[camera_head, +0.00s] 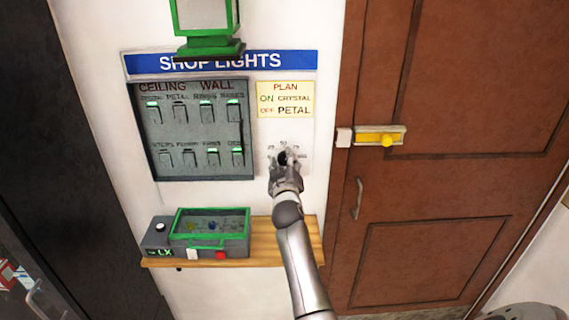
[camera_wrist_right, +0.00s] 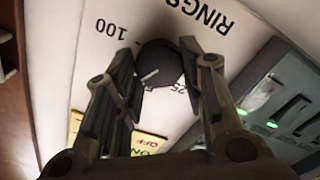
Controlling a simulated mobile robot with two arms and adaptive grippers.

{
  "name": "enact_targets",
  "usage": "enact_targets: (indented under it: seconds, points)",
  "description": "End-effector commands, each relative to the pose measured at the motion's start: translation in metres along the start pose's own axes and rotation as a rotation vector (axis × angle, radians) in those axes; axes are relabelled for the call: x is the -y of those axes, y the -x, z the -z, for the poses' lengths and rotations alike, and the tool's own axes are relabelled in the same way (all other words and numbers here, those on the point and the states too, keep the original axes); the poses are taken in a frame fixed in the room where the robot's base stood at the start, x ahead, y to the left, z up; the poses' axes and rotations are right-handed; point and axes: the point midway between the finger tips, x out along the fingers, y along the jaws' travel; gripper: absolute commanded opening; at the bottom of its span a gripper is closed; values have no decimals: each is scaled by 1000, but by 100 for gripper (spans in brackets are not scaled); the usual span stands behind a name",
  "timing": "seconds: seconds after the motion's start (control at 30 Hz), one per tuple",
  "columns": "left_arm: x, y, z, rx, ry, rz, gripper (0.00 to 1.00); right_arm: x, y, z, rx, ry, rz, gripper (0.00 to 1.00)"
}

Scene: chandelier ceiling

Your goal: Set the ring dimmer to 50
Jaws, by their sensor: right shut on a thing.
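The ring dimmer is a dark round knob (camera_wrist_right: 160,62) on a white plate lettered RINGS (camera_wrist_right: 200,12), upside down in the right wrist view. My left gripper is not in view.
A grey switch panel (camera_head: 198,133) with several switches is left of the dimmer. A yellow plan note (camera_head: 286,100) is above it. A wooden shelf (camera_head: 268,238) below carries a green-framed box (camera_head: 210,226). A brown door (camera_head: 450,120) with a yellow latch is at the right.

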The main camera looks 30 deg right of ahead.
Motion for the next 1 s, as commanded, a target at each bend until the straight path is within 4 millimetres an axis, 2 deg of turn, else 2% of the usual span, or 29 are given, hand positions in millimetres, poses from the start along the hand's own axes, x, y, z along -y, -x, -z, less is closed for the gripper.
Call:
enact_targets:
  seconds: [0.2, 0.5, 1.0]
  points:
    - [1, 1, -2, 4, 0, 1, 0, -1, -1, -1, 1, 197, -1, 14]
    - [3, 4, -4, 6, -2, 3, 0, -1, -1, -1, 2, 404, -1, 14]
    - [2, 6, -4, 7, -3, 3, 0, -1, -1, -1, 2, 525, -3, 14]
